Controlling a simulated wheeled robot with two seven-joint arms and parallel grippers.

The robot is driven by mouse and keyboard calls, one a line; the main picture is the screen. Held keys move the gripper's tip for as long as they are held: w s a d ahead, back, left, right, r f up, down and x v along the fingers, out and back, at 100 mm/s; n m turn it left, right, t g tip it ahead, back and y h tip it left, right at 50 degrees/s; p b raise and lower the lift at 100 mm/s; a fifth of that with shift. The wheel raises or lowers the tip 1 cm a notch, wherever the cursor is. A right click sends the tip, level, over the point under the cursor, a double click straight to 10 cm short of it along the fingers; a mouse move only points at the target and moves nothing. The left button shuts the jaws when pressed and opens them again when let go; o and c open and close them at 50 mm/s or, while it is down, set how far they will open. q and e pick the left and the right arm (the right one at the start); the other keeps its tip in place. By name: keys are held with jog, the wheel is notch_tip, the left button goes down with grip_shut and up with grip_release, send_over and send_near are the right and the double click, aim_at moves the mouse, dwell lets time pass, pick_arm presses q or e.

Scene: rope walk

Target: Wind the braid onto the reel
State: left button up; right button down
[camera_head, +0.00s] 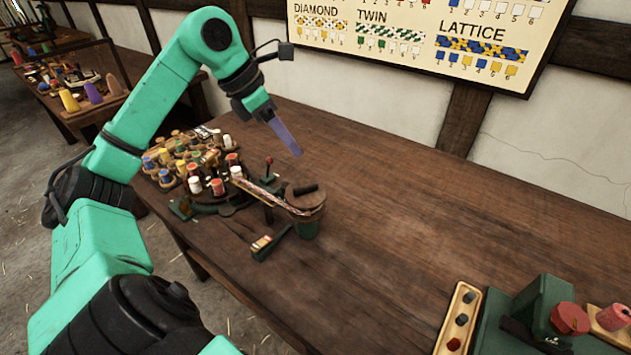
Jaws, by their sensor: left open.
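The reel (310,203) is a round wooden drum on a dark green base at the middle of the table. A black handle (305,189) lies across its top. The braid (265,195) is a thin pale and reddish strip, running from the braiding stand (228,208) at the left to the reel's near left side. Whether it is fastened there is too small to tell. My left gripper (292,145), with purple-blue fingers, is open and empty above the table, up and slightly left of the reel, apart from it. My right gripper is out of view.
Many colored spools (180,165) crowd the table's left end. A wooden strip with knobs (458,320) and a green machine (545,310) stand at the lower right. The table's middle right is clear.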

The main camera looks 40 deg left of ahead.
aim_at(305, 186)
pick_arm(q)
jog(key=shift+g+y, duration=0.4)
jog(key=shift+y, duration=0.1)
jog(key=x, duration=0.4)
jog(key=s+a+p+x, duration=0.1)
jog(key=x, duration=0.3)
jog(key=p+x, duration=0.1)
jog(key=x, duration=0.4)
jog(key=shift+s+a+f, duration=0.15)
jog(key=shift+a+f, duration=0.2)
jog(key=shift+f, duration=0.05)
grip_shut()
